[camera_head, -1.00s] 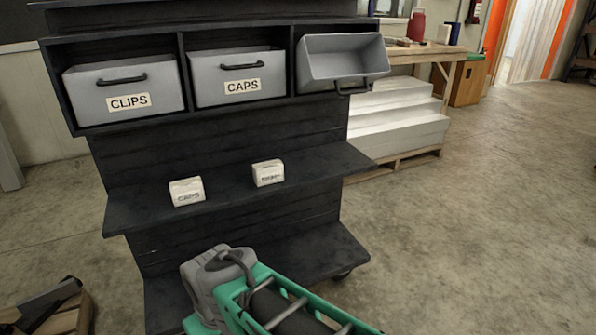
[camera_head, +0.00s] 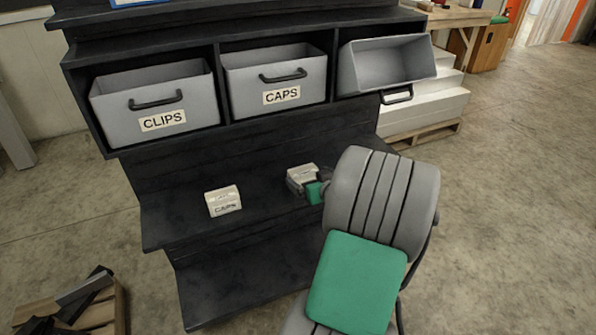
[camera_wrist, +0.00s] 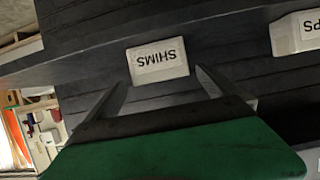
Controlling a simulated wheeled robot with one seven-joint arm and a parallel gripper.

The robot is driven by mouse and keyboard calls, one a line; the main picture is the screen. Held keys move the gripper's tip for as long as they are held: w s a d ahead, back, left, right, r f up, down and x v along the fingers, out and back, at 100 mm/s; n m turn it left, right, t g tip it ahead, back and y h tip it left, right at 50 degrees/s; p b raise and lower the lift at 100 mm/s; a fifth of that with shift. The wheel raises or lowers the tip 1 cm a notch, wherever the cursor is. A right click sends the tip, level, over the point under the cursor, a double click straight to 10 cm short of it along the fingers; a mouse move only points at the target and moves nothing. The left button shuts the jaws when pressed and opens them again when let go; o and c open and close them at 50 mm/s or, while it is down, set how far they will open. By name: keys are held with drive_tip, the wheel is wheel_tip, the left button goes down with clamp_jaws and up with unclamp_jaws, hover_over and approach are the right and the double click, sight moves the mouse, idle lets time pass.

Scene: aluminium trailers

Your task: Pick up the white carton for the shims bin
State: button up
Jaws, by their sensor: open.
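The white carton labelled SHIMS (camera_wrist: 158,62) lies on the black shelf and appears upside down in the wrist view. In the head view this white carton (camera_head: 302,172) is partly hidden by my gripper (camera_head: 309,189). In the wrist view my gripper (camera_wrist: 166,82) is open, its two fingers pointing toward the carton, one to each side. The carton sits at or just beyond the fingertips; I cannot tell whether they touch it. The grey bin at the top right (camera_head: 392,68) is tipped forward and looks empty; no label of it shows.
A second white carton labelled CAPS (camera_head: 224,202) stands left on the same shelf (camera_head: 170,222). Above are grey bins labelled CLIPS (camera_head: 155,100) and CAPS (camera_head: 277,80). White stacked blocks (camera_head: 425,112) on a pallet stand behind right. The floor at right is clear.

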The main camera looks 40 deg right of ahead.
sight(299, 169)
drive_tip(key=x, duration=0.4)
drive_tip(key=b+x, duration=0.1)
drive_tip(key=x, duration=0.2)
drive_tip(key=shift+w+b, duration=0.3)
drive_tip(key=shift+w, duration=0.2)
drive_tip(key=shift+r, duration=0.1)
drive_tip(key=shift+c, duration=0.2)
drive_tip(key=shift+s, duration=0.1)
drive_tip(key=c, duration=1.2)
drive_tip(key=shift+c, duration=0.7)
drive_tip(key=shift+r, duration=0.1)
